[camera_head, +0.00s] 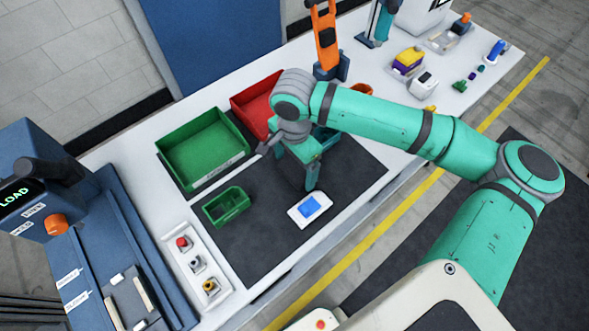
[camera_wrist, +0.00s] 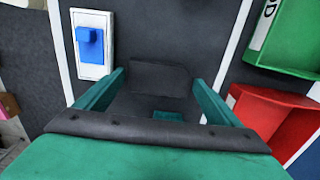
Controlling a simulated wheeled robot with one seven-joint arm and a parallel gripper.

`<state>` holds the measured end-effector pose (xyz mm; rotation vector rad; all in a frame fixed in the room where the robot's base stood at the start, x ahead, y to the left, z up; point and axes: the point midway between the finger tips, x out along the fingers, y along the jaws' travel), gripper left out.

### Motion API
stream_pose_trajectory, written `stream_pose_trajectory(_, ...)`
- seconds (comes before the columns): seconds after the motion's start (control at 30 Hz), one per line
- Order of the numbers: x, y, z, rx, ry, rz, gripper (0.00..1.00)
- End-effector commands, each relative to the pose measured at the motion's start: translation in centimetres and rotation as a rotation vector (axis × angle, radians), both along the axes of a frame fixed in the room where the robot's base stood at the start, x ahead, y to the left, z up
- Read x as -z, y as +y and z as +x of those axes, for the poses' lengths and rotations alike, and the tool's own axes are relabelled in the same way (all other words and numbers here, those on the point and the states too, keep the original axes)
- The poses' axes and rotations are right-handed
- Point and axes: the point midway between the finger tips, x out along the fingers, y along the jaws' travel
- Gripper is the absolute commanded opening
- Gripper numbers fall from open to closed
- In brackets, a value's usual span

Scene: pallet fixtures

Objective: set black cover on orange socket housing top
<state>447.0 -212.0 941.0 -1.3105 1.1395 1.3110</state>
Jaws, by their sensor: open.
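My gripper (camera_head: 311,183) is over the dark mat, pointing down, with its teal fingers apart in the wrist view (camera_wrist: 160,80). A flat, dark, roughly rectangular piece (camera_wrist: 160,78), which looks like the black cover, lies between and beyond the fingers in the wrist view. It barely stands out from the mat, and I cannot tell its height. In the head view my arm hides it. No orange socket housing is clear. A small orange part (camera_head: 463,20) shows at the far right of the table, and an orange round thing (camera_head: 362,88) is partly behind my arm.
A white plate with a blue block (camera_head: 309,207) lies beside my gripper. A small green bin (camera_head: 227,206), a large green bin (camera_head: 203,148) and a red bin (camera_head: 254,104) stand to the left. An orange tool (camera_head: 325,40) stands behind. Bare mat (camera_head: 265,250) lies in front.

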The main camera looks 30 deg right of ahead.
Motion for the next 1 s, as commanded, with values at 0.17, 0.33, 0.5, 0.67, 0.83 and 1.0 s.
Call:
stream_pose_trajectory(0.17,0.1,0.0,0.0,0.0,0.0,0.0,0.88)
stream_pose_trajectory(0.33,0.1,0.0,0.0,0.0,0.0,0.0,0.61)
stream_pose_trajectory(0.5,0.1,0.0,0.0,0.0,0.0,0.0,0.52)
stream_pose_trajectory(0.67,0.1,0.0,0.0,0.0,0.0,0.0,0.52)
stream_pose_trajectory(0.83,-0.7,0.0,0.0,0.0,0.0,-0.001,0.52)
stream_pose_trajectory(1.0,-3.3,0.0,0.0,-0.002,-0.003,-0.001,0.52)
